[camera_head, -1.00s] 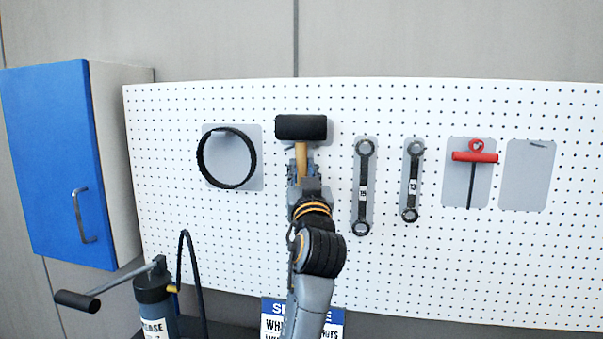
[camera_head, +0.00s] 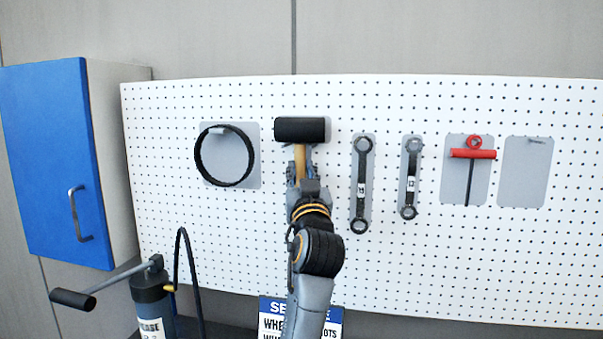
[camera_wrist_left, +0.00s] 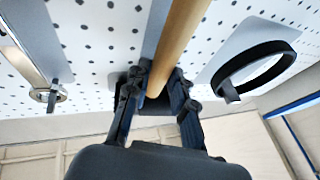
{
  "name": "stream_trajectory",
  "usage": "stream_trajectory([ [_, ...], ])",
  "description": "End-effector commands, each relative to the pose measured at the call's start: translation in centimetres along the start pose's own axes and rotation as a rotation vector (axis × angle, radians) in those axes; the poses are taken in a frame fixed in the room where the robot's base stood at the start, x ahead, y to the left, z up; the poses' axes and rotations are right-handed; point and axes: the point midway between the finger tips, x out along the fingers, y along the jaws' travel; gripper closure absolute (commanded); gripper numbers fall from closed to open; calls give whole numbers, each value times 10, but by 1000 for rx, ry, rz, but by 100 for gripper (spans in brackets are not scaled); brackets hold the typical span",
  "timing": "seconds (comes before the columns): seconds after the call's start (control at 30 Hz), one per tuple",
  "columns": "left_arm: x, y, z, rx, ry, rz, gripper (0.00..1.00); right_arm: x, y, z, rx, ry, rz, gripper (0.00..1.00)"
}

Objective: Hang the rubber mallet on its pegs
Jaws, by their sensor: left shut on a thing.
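The rubber mallet has a black cylindrical head (camera_head: 301,130) and a light wooden handle (camera_head: 300,157). It is upright, head on top, in front of a grey backing plate (camera_head: 327,139) on the pegboard. My left gripper (camera_head: 299,172) is shut on the handle below the head. In the left wrist view the handle (camera_wrist_left: 180,35) runs between the fingers (camera_wrist_left: 158,88). The mallet's pegs are mostly hidden behind the head, and I cannot tell whether the head touches them. My right gripper is out of view.
A black ring (camera_head: 224,184) hangs left of the mallet, and two wrenches (camera_head: 361,185) (camera_head: 409,178) hang right of it. Further right are a red T-handle tool (camera_head: 474,154) and an empty plate (camera_head: 525,175). A blue cabinet (camera_head: 45,150) and a grease pump (camera_head: 150,290) stand left.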

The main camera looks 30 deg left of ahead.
Motion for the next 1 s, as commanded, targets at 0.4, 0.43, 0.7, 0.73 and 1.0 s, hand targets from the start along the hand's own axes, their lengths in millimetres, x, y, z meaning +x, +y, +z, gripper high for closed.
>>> stream_trajectory([
  [0.4, 0, 0, -1, -1, 3, 0, 50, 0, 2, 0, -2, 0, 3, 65],
  [0.43, 0, 0, -1, 0, 3, 0, 50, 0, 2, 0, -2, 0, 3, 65],
  [0.7, -14, 1, 2, -1, -3, 2, 50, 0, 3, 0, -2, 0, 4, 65],
  [0.73, -19, 1, 1, -3, -2, 2, 50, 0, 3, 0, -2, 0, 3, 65],
  [1.0, -63, 1, 0, -2, 1, 2, 50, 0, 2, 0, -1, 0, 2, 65],
])
